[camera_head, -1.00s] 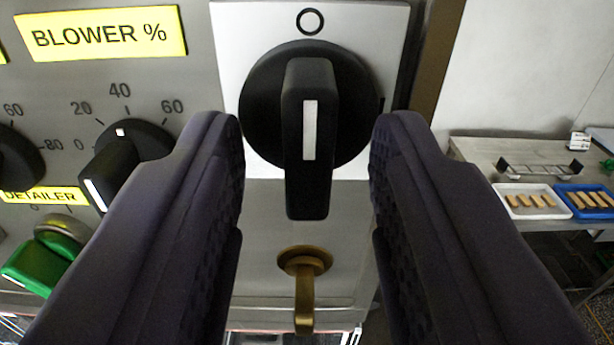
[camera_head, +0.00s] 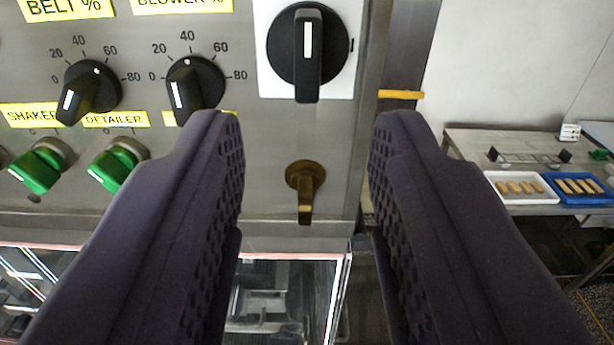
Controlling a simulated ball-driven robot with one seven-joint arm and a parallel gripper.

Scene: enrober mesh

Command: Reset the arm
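My gripper (camera_head: 306,125) is open and empty, its two dark padded fingers reaching up from the bottom of the view. Between and beyond the fingertips is the grey control panel (camera_head: 265,150). A large black rotary switch (camera_head: 307,55) on a white plate sits above the gap, its white mark pointing up and its handle vertical. A small brass lever (camera_head: 305,188) shows below it between the fingers, hanging straight down. Neither finger touches the switch or the lever.
Black knobs (camera_head: 92,88) (camera_head: 195,86) and green switches (camera_head: 40,165) (camera_head: 118,163) sit at the left. Below the panel is a framed window (camera_head: 285,290). At the right, a metal table (camera_head: 465,140) holds a white tray (camera_head: 522,199) and a blue tray (camera_head: 582,199) of bars.

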